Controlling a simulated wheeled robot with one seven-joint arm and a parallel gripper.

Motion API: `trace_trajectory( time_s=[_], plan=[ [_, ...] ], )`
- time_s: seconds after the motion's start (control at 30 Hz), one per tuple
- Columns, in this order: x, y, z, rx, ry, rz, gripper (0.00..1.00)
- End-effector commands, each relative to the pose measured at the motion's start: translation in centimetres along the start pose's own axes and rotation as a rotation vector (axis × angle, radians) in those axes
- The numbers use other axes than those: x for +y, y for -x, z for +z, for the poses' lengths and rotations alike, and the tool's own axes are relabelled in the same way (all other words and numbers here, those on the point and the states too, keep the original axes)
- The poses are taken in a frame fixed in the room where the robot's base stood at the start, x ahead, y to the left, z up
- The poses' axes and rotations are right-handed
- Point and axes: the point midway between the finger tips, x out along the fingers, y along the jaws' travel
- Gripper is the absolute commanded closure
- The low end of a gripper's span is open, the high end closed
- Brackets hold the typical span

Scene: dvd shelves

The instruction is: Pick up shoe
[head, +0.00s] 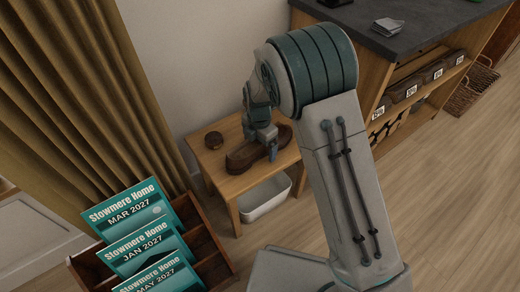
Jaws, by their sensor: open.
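A brown shoe (244,158) lies on a small wooden table (233,184), its length running from lower left to upper right. My gripper (263,144) is open and points down at the shoe. One finger shows on the near side of the shoe, and the other seems to be at its far side, partly hidden. The gripper and wrist cover part of the shoe's middle. I cannot tell whether the fingers touch it.
A white bin (265,198) stands underneath. A wooden rack (212,248) with teal magazines (134,214) is at lower left. A curtain hangs behind; a dark-topped shelf unit (430,38) stands right.

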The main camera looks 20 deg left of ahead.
Motion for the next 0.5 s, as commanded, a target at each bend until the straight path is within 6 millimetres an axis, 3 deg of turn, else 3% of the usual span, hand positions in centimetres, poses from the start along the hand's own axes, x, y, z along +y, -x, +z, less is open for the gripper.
trace_trajectory(
  time_s=[0.17, 0.4, 0.5],
  plan=[
    [0.02, 0.06, 0.02, 0.000, 0.000, 0.001, 0.03],
    [0.03, 0.08, 0.03, 0.000, 0.000, 0.001, 0.62],
    [0.07, 0.14, 0.05, -0.001, -0.001, 0.003, 0.62]
  ],
)
